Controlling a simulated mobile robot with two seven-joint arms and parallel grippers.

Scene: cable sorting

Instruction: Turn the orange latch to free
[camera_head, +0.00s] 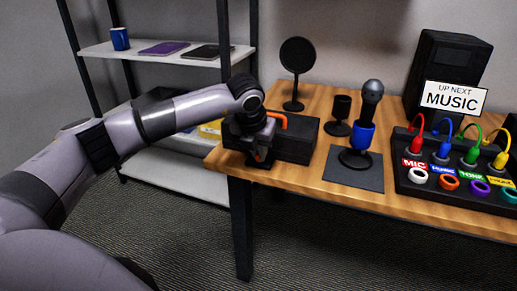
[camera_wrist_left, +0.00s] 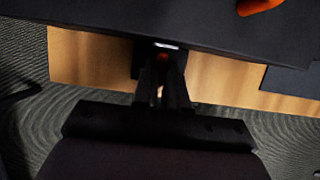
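The orange latch (camera_head: 283,118) is a bent bar on top of a black box (camera_head: 297,143) at the table's left end. In the left wrist view an orange piece (camera_wrist_left: 260,5) shows at the top right, on a wide dark surface. My left gripper (camera_head: 261,157) points down at the box's front left side, left of and below the latch and apart from it. In the left wrist view its dark fingers (camera_wrist_left: 162,92) are close together with a narrow bright gap. I cannot tell whether they hold anything. My right gripper is not in view.
On the wooden table (camera_head: 215,158) stand a round black disc on a stand (camera_head: 297,60), a microphone (camera_head: 371,100) with a blue band, and a panel (camera_head: 400,170) with several coloured plugs. A shelf (camera_head: 150,50) stands behind my left arm. Wood beside the box is bare.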

